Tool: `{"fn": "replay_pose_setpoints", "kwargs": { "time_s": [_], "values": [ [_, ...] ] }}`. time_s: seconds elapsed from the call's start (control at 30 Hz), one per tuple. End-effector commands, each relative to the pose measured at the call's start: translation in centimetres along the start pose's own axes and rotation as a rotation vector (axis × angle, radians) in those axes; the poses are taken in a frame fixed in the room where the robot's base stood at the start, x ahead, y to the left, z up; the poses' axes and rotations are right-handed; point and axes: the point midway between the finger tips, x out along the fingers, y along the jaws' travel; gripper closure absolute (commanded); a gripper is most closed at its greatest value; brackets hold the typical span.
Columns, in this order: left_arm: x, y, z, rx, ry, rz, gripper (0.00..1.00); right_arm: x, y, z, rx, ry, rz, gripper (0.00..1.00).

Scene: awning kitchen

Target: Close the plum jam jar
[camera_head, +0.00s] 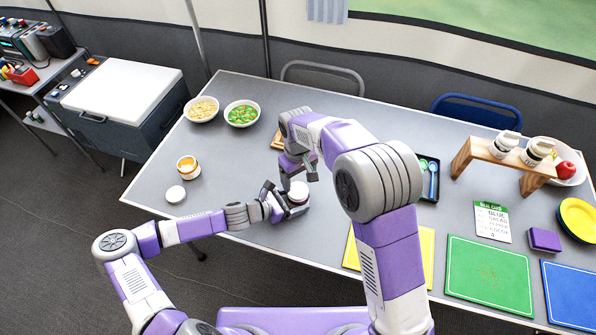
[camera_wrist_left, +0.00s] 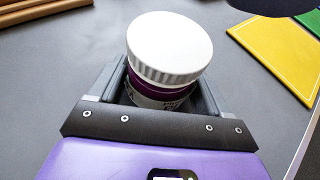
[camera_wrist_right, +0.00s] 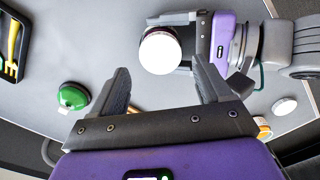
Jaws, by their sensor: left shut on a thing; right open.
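The plum jam jar (camera_wrist_left: 160,92) stands upright on the table, with a dark purple band below its white lid (camera_wrist_left: 170,48). The lid rests on top of the jar; I cannot tell whether it is screwed tight. My left gripper (camera_head: 282,204) is shut around the jar's body from the left. In the right wrist view the lid (camera_wrist_right: 160,54) shows from above, beyond the fingertips. My right gripper (camera_head: 298,174) is open and empty, just above the lid, pointing down. My right arm hides part of the table behind it.
An open orange jar (camera_head: 188,169) stands at the left with a loose white lid (camera_head: 176,194) beside it. Two food bowls (camera_head: 242,113) are at the back left. A green object (camera_wrist_right: 72,97) shows in the right wrist view. A yellow mat (camera_head: 424,262) lies to the right.

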Motion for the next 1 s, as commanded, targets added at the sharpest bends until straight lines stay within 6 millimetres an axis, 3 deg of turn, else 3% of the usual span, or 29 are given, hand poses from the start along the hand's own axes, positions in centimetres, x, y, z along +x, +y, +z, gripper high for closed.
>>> {"fn": "replay_pose_setpoints", "kwargs": {
  "time_s": [0.27,0.67,0.77,1.0],
  "values": [
    [0.0,0.0,0.1,0.001,-0.001,0.000,1.00,-1.8,0.0,-0.5,0.104,0.035,0.001,0.22],
    [0.0,0.0,0.1,0.001,-0.001,-0.001,1.00,-1.8,0.1,-0.5,0.112,0.037,0.000,0.22],
    [0.0,0.0,0.1,0.001,-0.001,-0.001,1.00,-1.1,0.1,-0.5,0.111,0.034,0.000,0.22],
    [0.0,0.0,0.1,0.001,-0.002,-0.001,1.00,2.4,0.1,-0.6,0.112,0.033,0.001,0.22]
  ]
}}
